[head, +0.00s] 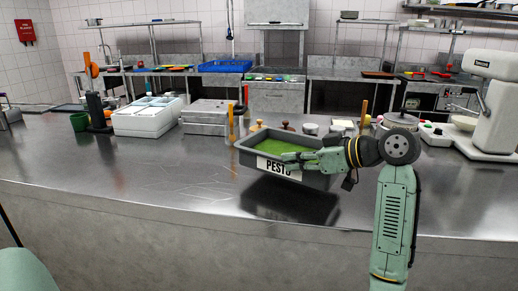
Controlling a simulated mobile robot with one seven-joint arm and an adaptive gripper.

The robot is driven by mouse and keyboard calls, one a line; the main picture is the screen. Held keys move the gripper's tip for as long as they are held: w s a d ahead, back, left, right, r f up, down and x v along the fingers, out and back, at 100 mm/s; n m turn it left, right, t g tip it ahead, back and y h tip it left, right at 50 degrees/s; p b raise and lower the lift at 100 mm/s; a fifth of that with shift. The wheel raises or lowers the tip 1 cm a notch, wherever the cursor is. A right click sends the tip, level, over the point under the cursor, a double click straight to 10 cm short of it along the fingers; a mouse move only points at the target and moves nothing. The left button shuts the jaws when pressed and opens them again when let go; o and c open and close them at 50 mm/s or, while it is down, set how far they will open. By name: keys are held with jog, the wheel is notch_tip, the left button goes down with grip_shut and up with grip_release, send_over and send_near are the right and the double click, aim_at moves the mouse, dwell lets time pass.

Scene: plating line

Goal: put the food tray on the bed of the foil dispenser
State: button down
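The food tray (247,158) is a dark grey rectangular pan with green contents and a white "PESTO" label on its near wall. It looks slightly tilted and raised over the counter, with a dark shadow or reflection below it. My gripper (290,159) reaches in from the right and appears shut on the tray's near rim, above the label. The finger contact is small and partly hidden. A low stainless-steel unit (205,112) stands left of and behind the tray. It may be the foil dispenser, but I cannot tell for certain.
The steel counter (130,175) is clear at front left. A white container unit (147,118) and an orange-topped black stand (97,108) are at the left. Small jars and a wooden-handled tool (363,114) stand behind the tray. A white mixer (492,100) is at the right.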

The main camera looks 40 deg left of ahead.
jog(key=p, duration=0.4)
send_near(257, 145)
jog(key=s+a, duration=0.1)
jog(key=a, duration=0.1)
jog(key=s+a+f, duration=0.1)
jog(key=s+a, duration=0.1)
jog(key=s+a+f, duration=0.1)
jog(key=a, duration=0.1)
jog(key=shift+s, duration=0.2)
notch_tip(257, 145, down, 3)
jog(key=shift+a+f+p, duration=0.1)
jog(key=shift+a+p, duration=0.05)
jog(key=shift+p, duration=0.8)
jog(key=shift+f, duration=0.15)
jog(key=shift+f, duration=0.1)
jog(key=shift+f, duration=0.15)
jog(key=c, duration=1.8)
grip_release()
